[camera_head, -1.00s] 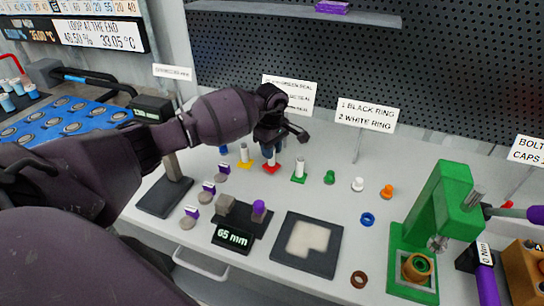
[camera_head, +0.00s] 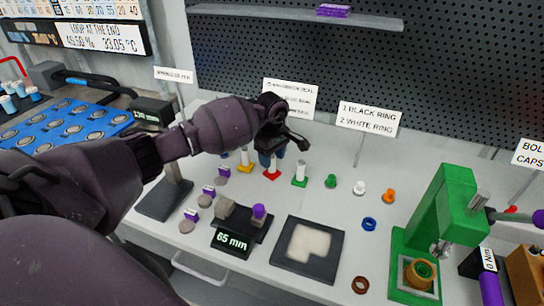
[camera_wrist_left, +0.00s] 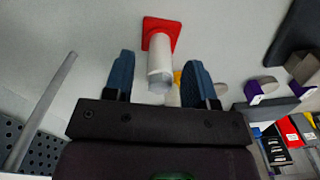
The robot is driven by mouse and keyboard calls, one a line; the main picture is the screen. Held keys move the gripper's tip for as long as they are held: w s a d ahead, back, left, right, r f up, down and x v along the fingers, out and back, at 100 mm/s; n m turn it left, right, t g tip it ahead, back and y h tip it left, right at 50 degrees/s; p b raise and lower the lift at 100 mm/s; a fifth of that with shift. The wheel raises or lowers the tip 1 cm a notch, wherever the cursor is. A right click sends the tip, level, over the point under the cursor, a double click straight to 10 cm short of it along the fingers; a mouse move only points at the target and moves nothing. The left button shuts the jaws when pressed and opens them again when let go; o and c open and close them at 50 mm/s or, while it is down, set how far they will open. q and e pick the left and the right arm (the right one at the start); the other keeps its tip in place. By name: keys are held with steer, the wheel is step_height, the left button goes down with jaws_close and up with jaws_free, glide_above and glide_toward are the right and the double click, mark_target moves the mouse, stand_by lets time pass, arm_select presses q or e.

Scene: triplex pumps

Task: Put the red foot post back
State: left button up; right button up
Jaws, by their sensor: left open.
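The red foot post (camera_head: 272,173) stands on the white bench in a row with the yellow foot post (camera_head: 245,160) and the green foot post (camera_head: 300,174). It has a square red foot and a white shaft. In the left wrist view, the red foot post (camera_wrist_left: 160,58) lies between the two blue fingers of my left gripper (camera_wrist_left: 160,72), with a gap on each side. My left gripper (camera_head: 271,156) is open and points down over the post, hiding part of its shaft in the head view. My right gripper is out of view.
Green, white and orange small parts stand to the right of the posts. A 65 mm gauge (camera_head: 232,240), a dark tray (camera_head: 322,270) and a green press (camera_head: 445,215) are nearer the front. Label signs, including the ring sign (camera_head: 367,117), stand behind.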

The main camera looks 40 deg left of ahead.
arm_select(q)
step_height(320, 180, up, 12)
steer(key=p, duration=0.4)
steer(key=shift+p, duration=0.4)
